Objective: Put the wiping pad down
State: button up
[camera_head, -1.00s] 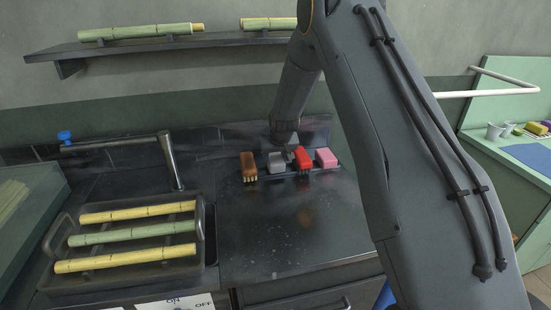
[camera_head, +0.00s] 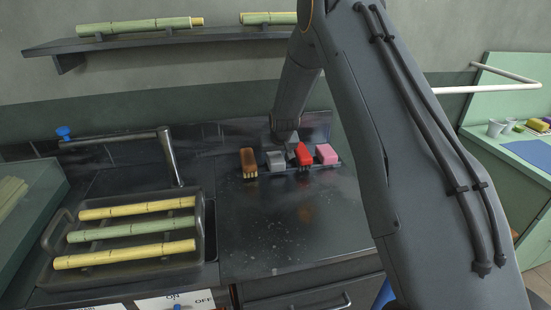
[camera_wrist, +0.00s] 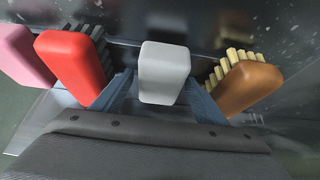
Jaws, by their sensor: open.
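A pale grey block-shaped pad (camera_head: 275,160), which I take as the wiping pad, stands in a row at the back of the dark counter. It also shows in the wrist view (camera_wrist: 164,72), between the two blue-grey fingers of my gripper (camera_wrist: 163,98). The fingers are spread, with one on each side of the pad; whether they touch it is hard to tell. In the head view my gripper (camera_head: 284,141) is small and partly hidden behind my arm.
A brown brush (camera_head: 249,161) stands left of the pad. A red brush (camera_head: 303,154) and a pink sponge (camera_head: 326,153) stand right of it, all close together. A tray (camera_head: 207,215) with cane pieces is at the left. The counter front (camera_head: 290,225) is clear.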

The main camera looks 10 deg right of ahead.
jog(key=shift+r+p, duration=0.4)
jog(key=shift+r, duration=0.25)
jog(key=b+v, duration=0.3)
jog(key=v, duration=0.9)
jog(key=s+f+g, duration=0.2)
jog(key=s+g, duration=0.3)
jog(key=s, duration=3.2)
jog(key=shift+f, duration=0.35)
jog(key=shift+s, duration=0.1)
